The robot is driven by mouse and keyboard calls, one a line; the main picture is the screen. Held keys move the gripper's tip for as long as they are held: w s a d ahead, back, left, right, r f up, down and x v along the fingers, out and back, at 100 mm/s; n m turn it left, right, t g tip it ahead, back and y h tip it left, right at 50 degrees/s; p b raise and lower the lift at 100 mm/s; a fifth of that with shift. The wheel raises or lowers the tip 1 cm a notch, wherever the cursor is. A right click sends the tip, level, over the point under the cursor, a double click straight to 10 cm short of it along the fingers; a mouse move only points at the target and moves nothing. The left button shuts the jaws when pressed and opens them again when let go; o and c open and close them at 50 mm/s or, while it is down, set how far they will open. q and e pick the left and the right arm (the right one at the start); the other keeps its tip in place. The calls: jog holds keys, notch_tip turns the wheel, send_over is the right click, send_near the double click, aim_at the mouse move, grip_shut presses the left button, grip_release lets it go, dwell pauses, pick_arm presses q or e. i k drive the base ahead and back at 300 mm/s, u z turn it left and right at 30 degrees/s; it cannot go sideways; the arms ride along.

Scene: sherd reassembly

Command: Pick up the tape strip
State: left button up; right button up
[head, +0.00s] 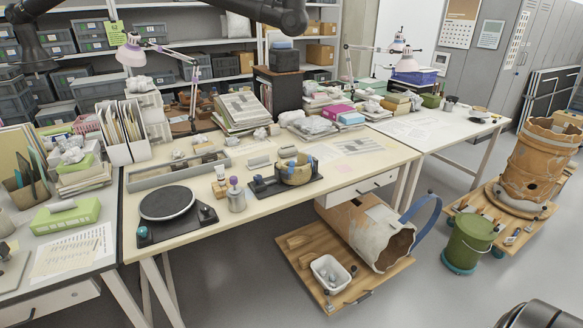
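A brown pot (294,170) sits on a dark stand (263,188) near the front edge of the cream worktable. Small blue pieces on its rim look like tape strips (293,163); they are too small to tell one from another. My dark arm crosses the top left of the view. Its end, which may be my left gripper (36,62), hangs at the far upper left, well away from the pot; its fingers cannot be made out. My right gripper is not in view.
A turntable (167,203), a metal canister (236,198) and a long grey tray (178,170) share the cream worktable (330,182). Paper stacks and lamps line its back. A wooden dolly (340,296) with a large broken jar (370,232) stands on the floor in front.

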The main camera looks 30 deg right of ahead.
aim_at(292, 163)
jog(key=u, duration=0.25)
jog(key=i, duration=1.45)
jog(key=z, duration=0.8)
